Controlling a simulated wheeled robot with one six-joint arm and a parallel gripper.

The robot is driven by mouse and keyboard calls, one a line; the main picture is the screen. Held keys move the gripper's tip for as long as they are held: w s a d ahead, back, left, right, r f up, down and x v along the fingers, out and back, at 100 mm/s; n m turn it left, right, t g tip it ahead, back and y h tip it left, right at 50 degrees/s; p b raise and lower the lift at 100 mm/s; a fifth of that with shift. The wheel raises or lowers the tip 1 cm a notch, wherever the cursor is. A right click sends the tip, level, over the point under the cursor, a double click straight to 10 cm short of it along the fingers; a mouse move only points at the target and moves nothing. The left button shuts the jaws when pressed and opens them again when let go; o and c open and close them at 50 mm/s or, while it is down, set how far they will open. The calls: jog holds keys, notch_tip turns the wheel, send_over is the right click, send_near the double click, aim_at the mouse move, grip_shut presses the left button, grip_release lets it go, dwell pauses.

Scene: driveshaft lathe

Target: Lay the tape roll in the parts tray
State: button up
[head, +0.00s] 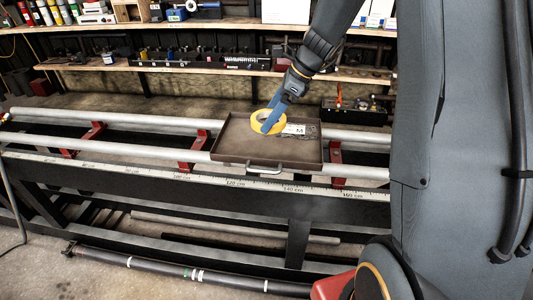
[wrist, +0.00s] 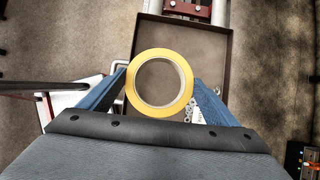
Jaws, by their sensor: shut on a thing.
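The tape roll (head: 255,122) is a yellow ring. My gripper (head: 271,122) has its blue fingers shut on it. In the wrist view the roll (wrist: 160,53) sits flat-on between the two fingertips of my gripper (wrist: 160,82), one finger on each side. The parts tray (head: 235,142) is a shallow brown rectangular tray with a low rim and a front handle. The roll is over the tray's back-middle part. The tray floor (wrist: 205,42) shows behind the roll in the wrist view. I cannot tell whether the roll touches the floor.
A bag of small metal parts with a white label (head: 298,130) lies in the tray, right of the roll. The tray rests across two lathe rails (head: 120,115) beside red supports (head: 337,153). The tray's front left floor is clear. Shelves stand behind.

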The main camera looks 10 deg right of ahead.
jog(key=f, duration=0.5)
jog(key=f+p, duration=0.1)
jog(key=f, duration=0.4)
jog(key=shift+w+f, duration=0.2)
jog(key=shift+f, duration=0.1)
jog(key=shift+f, duration=0.15)
jog(key=o, duration=0.8)
